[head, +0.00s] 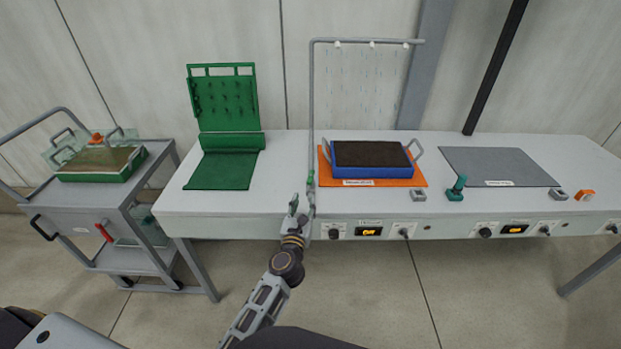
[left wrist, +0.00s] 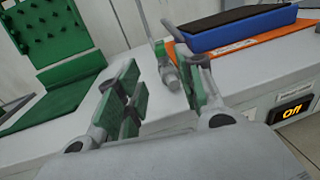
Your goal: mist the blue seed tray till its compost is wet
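The blue seed tray (head: 371,181) sits on an orange mat (head: 407,182), filled with dark brown compost (head: 370,154). Its blue side also shows in the left wrist view (left wrist: 240,33). A grey spray pipe (head: 312,100) rises left of it and reaches over it with several nozzles (head: 372,43). Faint pale streaks show below the nozzles. A green valve part (head: 310,178) is low on the pipe. My left gripper (head: 301,206) is open at the bench front, close to the pipe's foot; the wrist view shows the pipe's lower fitting (left wrist: 169,74) beyond its parted fingers. My right gripper is out of view.
A grey mat (head: 497,166) lies right, with a teal handled item (head: 456,188) beside it. A green mat and pegged panel (head: 225,100) stand left. A trolley (head: 75,200) carries a green tray (head: 105,165). The front panel has knobs and a display (head: 369,231) reading Off.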

